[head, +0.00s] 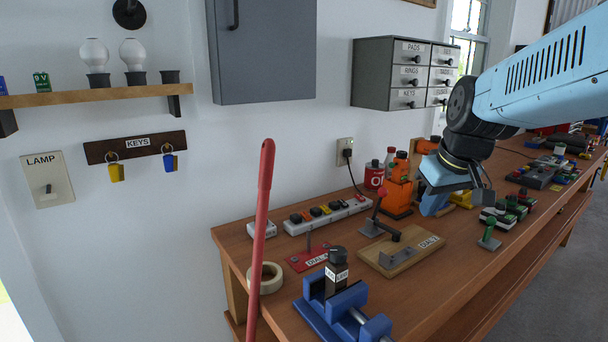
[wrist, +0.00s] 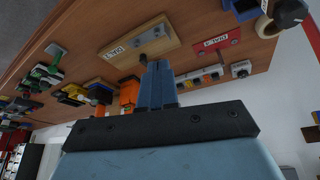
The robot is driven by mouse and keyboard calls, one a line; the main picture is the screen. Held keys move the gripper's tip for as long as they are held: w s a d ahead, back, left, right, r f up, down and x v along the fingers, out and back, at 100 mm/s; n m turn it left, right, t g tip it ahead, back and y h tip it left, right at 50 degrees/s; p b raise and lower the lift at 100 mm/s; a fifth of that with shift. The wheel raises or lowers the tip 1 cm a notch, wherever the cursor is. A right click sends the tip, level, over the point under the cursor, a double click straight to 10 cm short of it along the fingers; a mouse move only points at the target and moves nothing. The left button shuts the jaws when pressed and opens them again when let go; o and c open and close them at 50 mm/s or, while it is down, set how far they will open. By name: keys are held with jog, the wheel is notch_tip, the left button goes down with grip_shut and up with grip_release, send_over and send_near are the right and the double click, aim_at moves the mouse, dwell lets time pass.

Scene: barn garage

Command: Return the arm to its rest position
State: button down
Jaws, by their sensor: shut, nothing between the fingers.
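My arm (head: 545,80) is light blue and reaches in from the right of the head view, over the workbench. My gripper (head: 432,207) hangs at its end, tilted down above the bench behind the wooden DIAL 2 board (head: 408,258). In the wrist view my gripper (wrist: 158,68) shows its two blue fingers together, with nothing held. The DIAL 2 board also shows in the wrist view (wrist: 160,36), near the fingertips. From the head view I cannot tell the exact gap between fingers and bench.
The bench (head: 450,270) holds an orange device (head: 399,190), power strip (head: 327,214), blue vise (head: 345,312), red DIAL board (head: 307,260) and green-handled lever (head: 489,235). A red pole (head: 263,210) stands in front. Drawers (head: 405,73) hang on the wall behind my arm.

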jog(key=s+m, duration=0.2)
jog(key=s, duration=0.8)
jog(key=shift+s+a+f+m+t+h, duration=0.2)
jog(key=shift+a+m+t+h, duration=0.1)
jog(key=shift+m+t+h, duration=0.1)
jog(key=shift+r, duration=0.1)
